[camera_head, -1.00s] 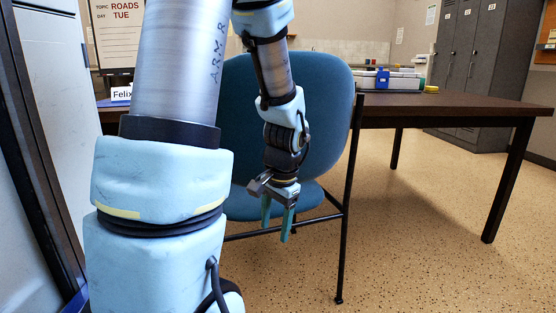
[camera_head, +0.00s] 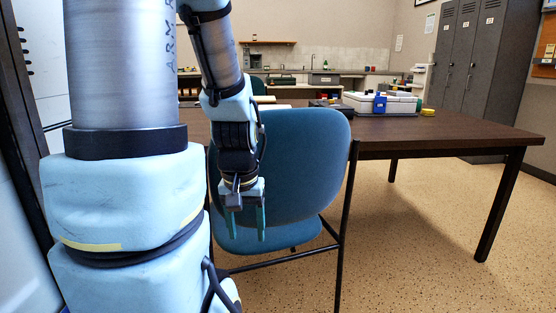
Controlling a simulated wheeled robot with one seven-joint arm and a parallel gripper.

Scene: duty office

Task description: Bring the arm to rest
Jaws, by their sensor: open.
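My gripper (camera_head: 246,222) hangs pointing down from my arm, in front of the blue chair (camera_head: 305,165). Its two teal fingers are apart, with nothing seen between them. My upper arm and its pale blue joint fill the left of the view. The forearm comes down beside it to the gripper.
A dark wooden table (camera_head: 450,134) stands behind the chair, with a white and blue box (camera_head: 382,103) and a yellow item (camera_head: 427,112) on it. Grey lockers (camera_head: 470,60) stand at the back right. The speckled floor (camera_head: 420,230) at the right is clear.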

